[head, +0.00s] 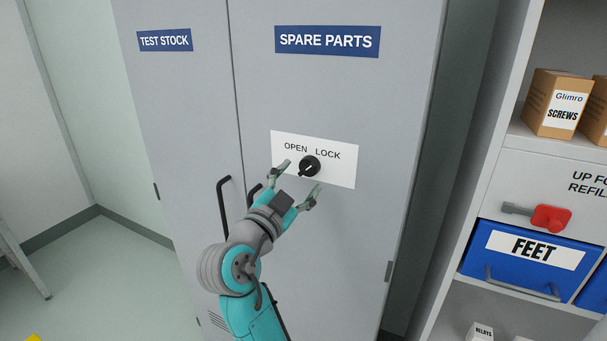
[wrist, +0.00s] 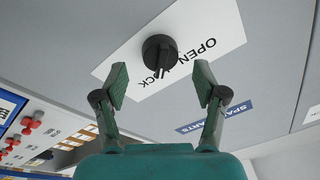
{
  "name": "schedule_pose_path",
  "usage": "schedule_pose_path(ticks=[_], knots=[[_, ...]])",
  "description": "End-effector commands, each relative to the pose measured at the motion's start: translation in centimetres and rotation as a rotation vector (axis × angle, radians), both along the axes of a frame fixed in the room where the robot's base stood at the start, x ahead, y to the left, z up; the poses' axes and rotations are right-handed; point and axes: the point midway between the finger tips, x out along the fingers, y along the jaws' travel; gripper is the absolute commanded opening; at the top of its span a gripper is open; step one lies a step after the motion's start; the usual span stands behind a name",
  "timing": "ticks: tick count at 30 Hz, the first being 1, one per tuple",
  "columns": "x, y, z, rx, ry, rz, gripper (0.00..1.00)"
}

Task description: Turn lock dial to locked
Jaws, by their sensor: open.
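The lock dial (head: 310,165) is a round black knob on a white plate (head: 342,173) marked OPEN on the left and LOCK on the right. The plate is on the grey cabinet door labelled SPARE PARTS. A small pale pointer mark shows on the dial, but I cannot tell for sure which word it points to. My gripper (head: 299,178) is open in front of the plate, with the dial just beyond its fingertips. In the wrist view the dial (wrist: 159,52) lies ahead between the two green fingers (wrist: 161,80), apart from both. The dial covers part of the word LOCK there.
Black door handles (head: 224,205) stick out left of my wrist. Floor shows free at the lower left.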

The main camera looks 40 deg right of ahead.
Motion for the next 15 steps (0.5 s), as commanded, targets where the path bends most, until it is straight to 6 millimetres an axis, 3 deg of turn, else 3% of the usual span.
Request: schedule_pose_path(ticks=[6, 15], knots=[[-1.4, 4.3, -0.7, 0.000, 0.002, 0.005, 0.71], [-2.7, 7.7, -1.3, 0.000, 0.000, 0.001, 0.71]])
